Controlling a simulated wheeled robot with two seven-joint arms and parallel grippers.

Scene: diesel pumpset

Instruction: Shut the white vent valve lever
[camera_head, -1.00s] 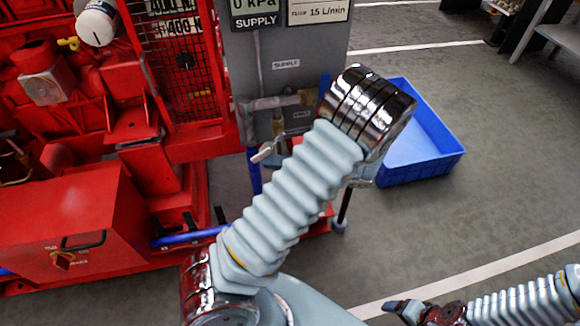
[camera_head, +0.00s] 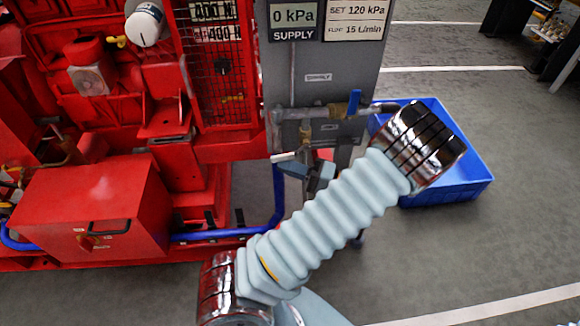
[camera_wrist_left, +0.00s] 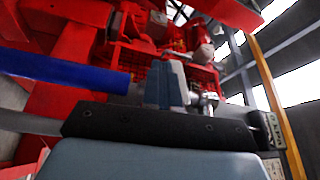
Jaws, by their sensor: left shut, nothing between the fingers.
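The white lever (camera_head: 283,157) shows as a short pale bar, nearly level, below the brass fitting (camera_head: 305,133) on the pipework under the grey panel. My left gripper (camera_head: 308,174) is shut and empty, just below and right of the lever. Whether they touch cannot be told. My forearm hides part of the area behind the gripper. In the left wrist view the closed grey-blue fingers (camera_wrist_left: 166,85) point toward red machinery, with a shiny metal part beside their right side. The lever cannot be clearly made out there. My right gripper is out of view.
A blue-handled valve (camera_head: 354,102) sits on the pipe to the right. The grey panel (camera_head: 285,72) carries gauge displays. A blue crate (camera_head: 447,190) stands on the floor behind my forearm. The red pumpset (camera_head: 95,208) fills the left.

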